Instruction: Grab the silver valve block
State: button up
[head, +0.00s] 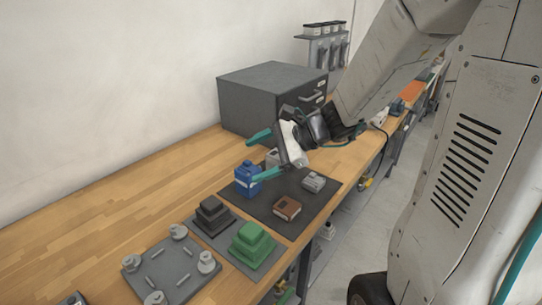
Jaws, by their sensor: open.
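A small silver-grey block (314,181), which looks like the valve block, sits on a dark mat (252,209) on the wooden bench. My gripper (263,155) is open, with its two teal fingers spread apart. It is above the back left part of the mat, to the left of the silver block and apart from it. Another pale grey item (272,158) shows between the fingers, partly hidden. I cannot tell what it is or how far below the fingers it lies.
A blue container (247,181) stands close to the lower finger. A brown block (287,208) lies at the mat's front. Green (251,243) and black (212,214) stepped blocks stand nearer, beside a grey fixture plate (172,268). A dark drawer cabinet (262,100) stands behind. The bench's left side is clear.

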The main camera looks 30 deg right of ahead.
jog(key=w+d+f+m+t+h, duration=0.2)
jog(key=w+d+f+m+t, duration=0.2)
jog(key=w+d+f+m, duration=0.25)
jog(key=m+t+h, duration=0.2)
jog(key=m+h, duration=0.1)
jog(key=m, duration=0.3)
send_near(277, 153)
jog(key=shift+w+a+f, duration=0.45)
jog(key=shift+w+a, duration=0.3)
jog(key=shift+a, duration=0.1)
jog(key=shift+w+a+f+m, duration=0.1)
jog(key=shift+w+f+m, duration=0.15)
jog(key=shift+w, duration=0.3)
jog(key=shift+w+f+m, duration=0.1)
jog(key=shift+w+f, duration=0.3)
jog(key=shift+w, duration=0.15)
jog(key=x, duration=0.5)
jog(key=shift+w+f, duration=0.1)
jog(key=shift+w, duration=0.15)
jog(key=c, duration=1.2)
